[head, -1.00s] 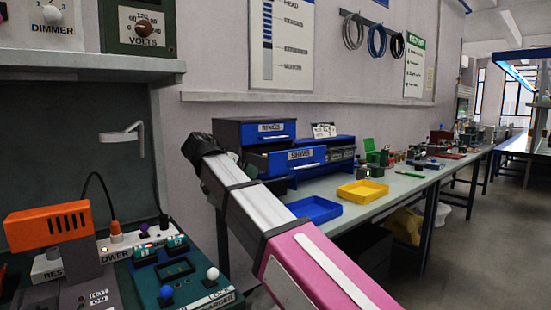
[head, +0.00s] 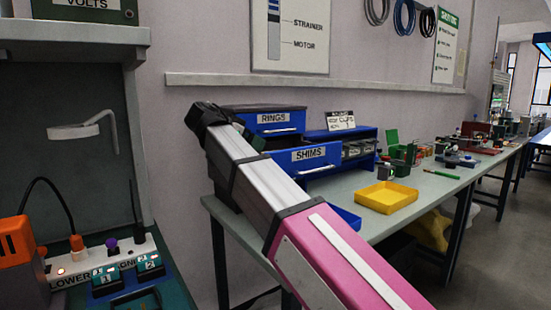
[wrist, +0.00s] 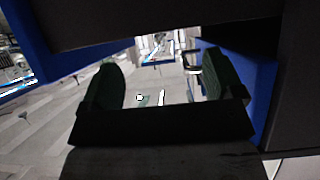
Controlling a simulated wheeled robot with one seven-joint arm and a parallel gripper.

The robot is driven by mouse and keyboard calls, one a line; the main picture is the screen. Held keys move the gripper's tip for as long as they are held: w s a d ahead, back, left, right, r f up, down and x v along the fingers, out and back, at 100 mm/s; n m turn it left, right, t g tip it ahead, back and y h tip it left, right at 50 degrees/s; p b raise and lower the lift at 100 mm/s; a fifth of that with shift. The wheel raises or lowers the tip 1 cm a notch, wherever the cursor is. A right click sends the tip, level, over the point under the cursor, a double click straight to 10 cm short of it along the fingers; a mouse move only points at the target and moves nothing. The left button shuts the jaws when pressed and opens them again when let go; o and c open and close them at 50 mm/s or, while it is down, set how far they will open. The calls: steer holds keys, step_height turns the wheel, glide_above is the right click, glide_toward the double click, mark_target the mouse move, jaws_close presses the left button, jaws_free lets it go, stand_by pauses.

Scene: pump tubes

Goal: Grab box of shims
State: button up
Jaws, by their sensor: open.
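A blue drawer labelled SHIMS (head: 309,155) sticks out from the lower part of the drawer unit on the bench in the head view. A blue drawer labelled RINGS (head: 280,119) sits shut above it. No box of shims can be made out; the drawer's inside is hidden. My pink and silver arm crosses in front of the unit. In the wrist view my gripper (wrist: 163,85) has two dark fingers spread apart with nothing between them. Dark and blue panels (wrist: 262,95) surround it closely at the top and right.
A yellow tray (head: 386,196) and a partly hidden blue tray (head: 345,216) lie on the bench (head: 425,186). Several small parts stand farther right. A power strip (head: 100,262) and an orange device (head: 18,243) are at the left. Open floor lies right.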

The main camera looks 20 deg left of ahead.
steer(key=x, duration=0.9)
steer(key=shift+w+a+r, duration=0.1)
steer(key=shift+w+a, duration=0.05)
steer(key=shift+a, duration=0.05)
steer(key=shift+c, duration=0.4)
steer(key=c, duration=1)
